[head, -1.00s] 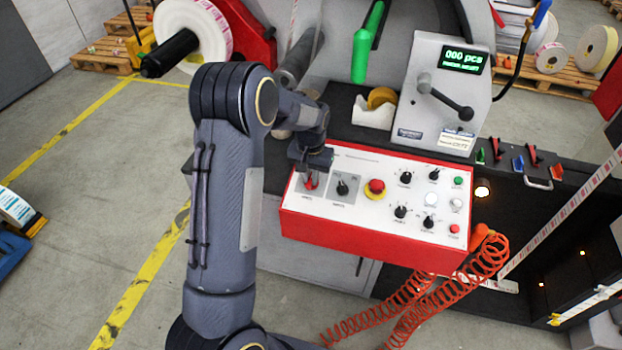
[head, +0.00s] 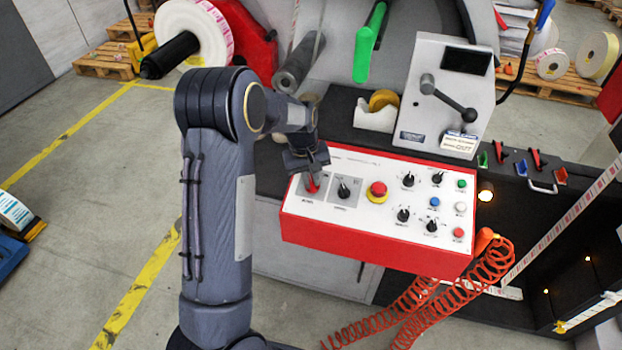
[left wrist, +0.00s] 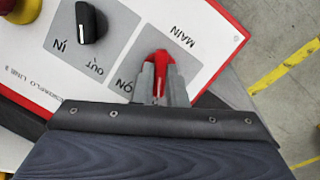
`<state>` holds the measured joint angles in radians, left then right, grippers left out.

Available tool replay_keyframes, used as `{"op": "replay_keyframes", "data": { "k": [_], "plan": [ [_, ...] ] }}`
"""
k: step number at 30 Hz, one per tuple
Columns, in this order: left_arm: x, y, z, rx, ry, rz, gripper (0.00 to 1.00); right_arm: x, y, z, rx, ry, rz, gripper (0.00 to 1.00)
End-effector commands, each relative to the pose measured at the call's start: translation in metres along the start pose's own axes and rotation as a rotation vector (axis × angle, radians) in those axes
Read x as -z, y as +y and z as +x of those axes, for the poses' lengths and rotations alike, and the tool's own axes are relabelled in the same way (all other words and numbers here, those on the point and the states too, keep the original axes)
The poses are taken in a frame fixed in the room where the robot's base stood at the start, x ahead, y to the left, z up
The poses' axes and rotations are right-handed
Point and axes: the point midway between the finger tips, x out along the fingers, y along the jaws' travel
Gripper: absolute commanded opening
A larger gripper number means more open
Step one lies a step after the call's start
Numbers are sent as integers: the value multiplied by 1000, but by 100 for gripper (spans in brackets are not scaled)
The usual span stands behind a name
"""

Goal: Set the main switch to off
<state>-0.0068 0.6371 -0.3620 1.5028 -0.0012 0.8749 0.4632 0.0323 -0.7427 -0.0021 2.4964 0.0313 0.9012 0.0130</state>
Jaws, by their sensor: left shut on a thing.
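The main switch (head: 311,187) is a red knob on a grey plate at the left end of the control panel (head: 375,240). In the left wrist view its red handle (left wrist: 161,58) points away from my gripper, near the printed words "MAIN" and "ON". My left gripper (head: 315,176) is over the switch, with its fingers (left wrist: 158,82) shut on the handle from both sides. The fingers hide part of the knob. The counter display (head: 466,61) behind the panel is dark. My right gripper is not in view.
A black IN/OUT knob (head: 344,189) sits right beside the main switch. Further right are a red emergency stop (head: 377,190), several black knobs and coloured buttons. An orange coiled hose (head: 480,270) hangs at the panel's right. Floor to the left is open.

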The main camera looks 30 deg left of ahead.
Motion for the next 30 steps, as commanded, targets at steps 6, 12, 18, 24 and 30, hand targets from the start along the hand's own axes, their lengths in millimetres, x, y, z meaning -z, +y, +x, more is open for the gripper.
{"op": "replay_keyframes", "data": {
  "k": [6, 12, 18, 24, 30],
  "plan": [
    [1, 0, -1, -4, 4, -11, 0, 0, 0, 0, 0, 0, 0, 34],
    [1, 0, -1, -4, 3, -11, 13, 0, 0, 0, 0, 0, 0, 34],
    [1, 0, -1, -3, 2, -9, 34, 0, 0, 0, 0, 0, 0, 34],
    [0, 0, 0, -3, 1, -8, 34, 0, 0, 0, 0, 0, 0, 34],
    [1, 1, -17, -6, 5, -8, 34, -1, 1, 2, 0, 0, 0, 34]
  ]
}}
